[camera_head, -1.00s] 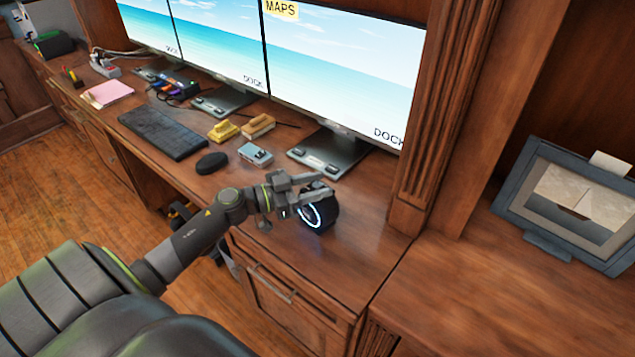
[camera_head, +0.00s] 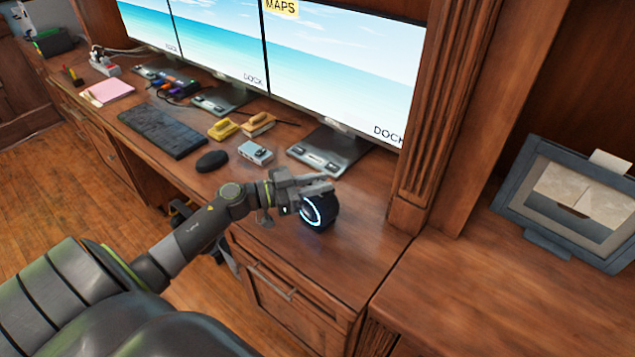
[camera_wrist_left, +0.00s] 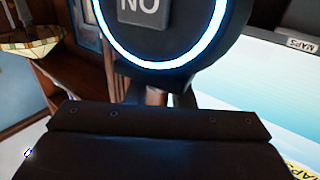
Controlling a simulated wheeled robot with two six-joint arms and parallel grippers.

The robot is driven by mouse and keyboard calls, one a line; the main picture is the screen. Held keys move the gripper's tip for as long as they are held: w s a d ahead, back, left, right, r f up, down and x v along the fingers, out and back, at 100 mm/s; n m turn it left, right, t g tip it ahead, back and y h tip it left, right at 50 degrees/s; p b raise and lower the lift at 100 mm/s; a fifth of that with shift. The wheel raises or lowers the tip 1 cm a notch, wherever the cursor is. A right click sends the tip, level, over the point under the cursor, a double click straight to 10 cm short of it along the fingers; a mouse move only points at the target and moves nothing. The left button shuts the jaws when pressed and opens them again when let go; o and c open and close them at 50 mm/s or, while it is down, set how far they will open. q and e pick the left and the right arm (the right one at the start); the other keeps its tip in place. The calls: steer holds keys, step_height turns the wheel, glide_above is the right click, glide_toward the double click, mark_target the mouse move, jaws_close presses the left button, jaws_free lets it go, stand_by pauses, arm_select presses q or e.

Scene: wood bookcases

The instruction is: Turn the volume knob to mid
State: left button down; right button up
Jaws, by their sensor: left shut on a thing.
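The volume knob (camera_head: 325,211) is a black round device with a glowing white-blue ring, on the wooden desk near its right front part. In the left wrist view its ringed face (camera_wrist_left: 165,35) fills the top, with a grey patch reading "NO". My left gripper (camera_head: 310,188) reaches in from the left and is shut on the knob, its fingers at the upper side. The fingertips' contact is partly hidden by the gripper and the knob. My right gripper is not in view.
A monitor stand (camera_head: 325,152) stands behind the knob. A small grey box (camera_head: 255,152), a black mouse (camera_head: 211,161) and a keyboard (camera_head: 160,130) lie to the left. A wooden pillar (camera_head: 437,120) rises at right. The desktop right of the knob is clear.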

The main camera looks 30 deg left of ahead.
arm_select(q)
steer(key=shift+m+g+h, duration=0.9)
steer(key=shift+g+h, duration=0.1)
steer(key=shift+w+a+f+m+g+h+b, duration=0.1)
steer(key=shift+f+m+g+h+b, duration=0.05)
steer(key=shift+m+g+h+b, duration=0.6)
steer(key=m+g+h+b, duration=0.1)
steer(key=m+g+b, duration=0.1)
steer(key=m+g+h+b, duration=0.1)
steer(key=g+b, duration=0.1)
steer(key=g, duration=0.1)
steer(key=shift+m+g+h, duration=0.25)
steer(key=shift+m, duration=0.1)
steer(key=shift+m+g+b, duration=0.3)
steer(key=shift+g, duration=0.2)
steer(key=c, duration=1.3)
jaws_free()
